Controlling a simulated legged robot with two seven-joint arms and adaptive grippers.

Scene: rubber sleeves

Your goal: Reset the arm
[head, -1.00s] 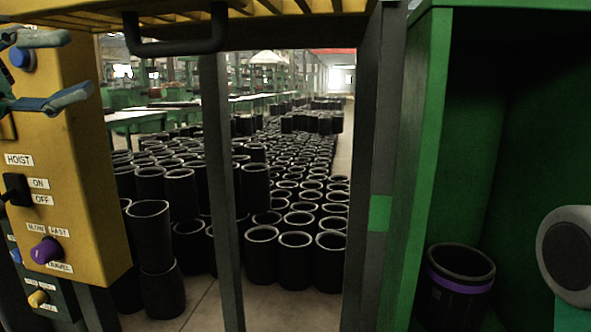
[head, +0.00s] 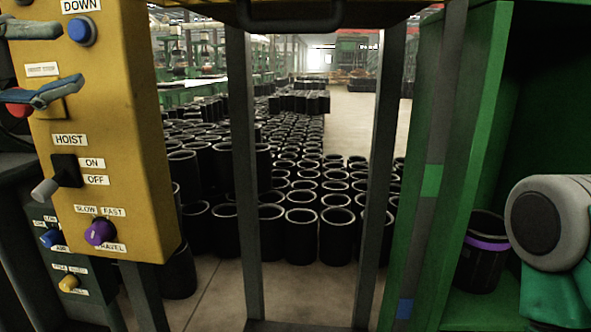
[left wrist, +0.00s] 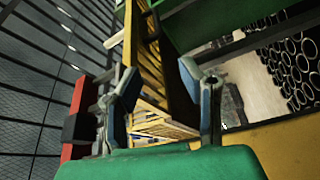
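My left gripper (head: 68,57) shows at the upper left of the head view, its two blue-grey fingers apart and nothing between them. It is in front of the yellow control panel (head: 110,190), near the blue DOWN button (head: 82,32) and a partly hidden red button (head: 17,103). I cannot tell whether a finger touches the panel. In the left wrist view the same gripper (left wrist: 163,88) is open and empty. My right arm shows as a green and grey link (head: 555,225) at the right edge. My right gripper is out of view.
The panel carries a HOIST switch (head: 66,170) and a purple knob (head: 99,232). Many black sleeves (head: 302,222) stand on the floor beyond dark posts (head: 243,180). A purple-banded black sleeve (head: 482,262) stands in the green cabinet (head: 470,140), beside my right arm.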

